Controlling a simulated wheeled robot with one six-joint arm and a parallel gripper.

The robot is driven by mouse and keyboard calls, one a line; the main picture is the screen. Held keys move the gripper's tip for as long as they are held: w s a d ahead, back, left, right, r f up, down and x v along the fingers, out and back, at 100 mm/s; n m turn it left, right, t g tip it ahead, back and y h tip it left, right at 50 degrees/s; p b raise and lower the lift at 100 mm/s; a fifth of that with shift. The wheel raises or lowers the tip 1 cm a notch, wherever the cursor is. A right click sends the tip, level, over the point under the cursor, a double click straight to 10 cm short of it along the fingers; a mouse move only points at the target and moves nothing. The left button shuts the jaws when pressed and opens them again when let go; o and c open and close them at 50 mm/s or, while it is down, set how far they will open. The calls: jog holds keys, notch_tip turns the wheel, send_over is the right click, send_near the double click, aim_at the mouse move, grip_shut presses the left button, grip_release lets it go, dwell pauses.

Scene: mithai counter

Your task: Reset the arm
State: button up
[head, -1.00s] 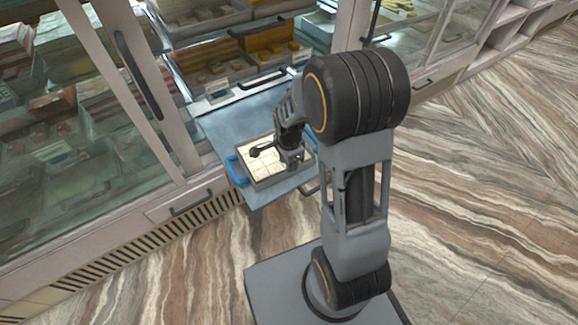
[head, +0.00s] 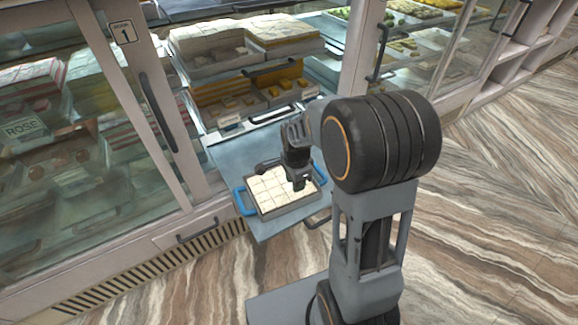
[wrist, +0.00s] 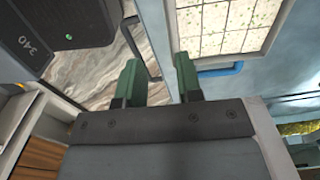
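My gripper (head: 299,184) shows in the head view in front of the right part of a grey tray (head: 262,212) with blue handles. The tray holds white square sweets (head: 270,189) and sits on a pale blue-grey shelf (head: 236,157). In the wrist view, the two green fingertips of my gripper (wrist: 159,82) are apart with nothing between them. The tray's rim (wrist: 180,28), its sweets and one blue handle (wrist: 220,70) are at the top right there, clear of the fingers. The exact height above the tray cannot be told.
Behind the shelf, an open cabinet bay holds trays of white and orange sweets (head: 240,92). A glass case (head: 60,170) stands at the left and another (head: 440,30) at the back right. The marbled floor (head: 500,200) at the right is clear.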

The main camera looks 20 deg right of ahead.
jog(key=s+a+r+n+t+p, duration=0.1)
jog(key=s+r+n+p, duration=0.3)
jog(key=r+p, duration=0.6)
jog(key=s+a+r+n+t+p, duration=0.1)
jog(key=s+r+n+p, duration=0.3)
jog(key=r, duration=1.4)
jog(key=s+a+r+n+t+p, duration=0.1)
jog(key=s+r+n+p, duration=0.3)
jog(key=r+n+p, duration=0.4)
notch_tip(320, 180, up, 6)
jog(key=p, duration=0.8)
jog(key=shift+n+t, duration=0.3)
jog(key=shift+n, duration=0.1)
jog(key=shift+s+r, duration=0.1)
jog(key=shift+c, duration=0.4)
